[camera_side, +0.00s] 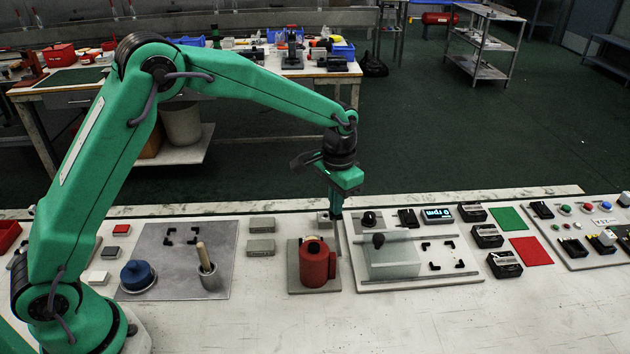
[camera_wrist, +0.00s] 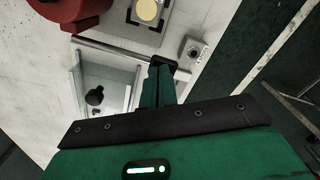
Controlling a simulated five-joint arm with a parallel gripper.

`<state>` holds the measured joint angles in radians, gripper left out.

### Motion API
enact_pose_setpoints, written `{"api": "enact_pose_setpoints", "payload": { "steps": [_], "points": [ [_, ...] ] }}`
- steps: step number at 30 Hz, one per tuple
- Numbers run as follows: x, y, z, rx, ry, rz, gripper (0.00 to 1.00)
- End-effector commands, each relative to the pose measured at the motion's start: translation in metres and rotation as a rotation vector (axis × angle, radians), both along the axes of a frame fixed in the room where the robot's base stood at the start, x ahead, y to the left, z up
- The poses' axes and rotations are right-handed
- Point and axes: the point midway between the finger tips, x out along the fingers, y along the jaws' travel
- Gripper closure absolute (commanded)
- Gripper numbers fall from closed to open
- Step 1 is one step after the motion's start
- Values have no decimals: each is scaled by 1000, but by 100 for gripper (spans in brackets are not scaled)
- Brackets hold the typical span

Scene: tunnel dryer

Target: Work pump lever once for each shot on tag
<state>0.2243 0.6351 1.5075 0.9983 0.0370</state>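The red pump body (camera_side: 316,265) stands on a grey base in the side view; part of it shows at the top left of the wrist view (camera_wrist: 72,10). Contact with the lever is unclear. I cannot read any shot tag.
Right of the pump stands a clear-walled box (camera_side: 392,258) with a black knob. A small labelled grey block (camera_wrist: 193,50) and a plate with a pale yellow disc (camera_wrist: 147,12) lie near the lever. A grey mat (camera_side: 215,275) with a mortar is left. The bench front is clear.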

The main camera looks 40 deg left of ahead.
Motion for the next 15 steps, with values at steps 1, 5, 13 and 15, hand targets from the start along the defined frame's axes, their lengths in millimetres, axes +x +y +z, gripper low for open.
{"api": "enact_pose_setpoints", "payload": {
  "steps": [1, 5, 13, 15],
  "points": [
    [-1, 0, -2, 1, 2, -1, 100],
    [-1, 0, -6, 1, 3, -1, 100],
    [-1, 0, -14, 1, 3, -1, 100],
    [-1, 0, -16, 1, 3, -1, 100]
  ]
}}
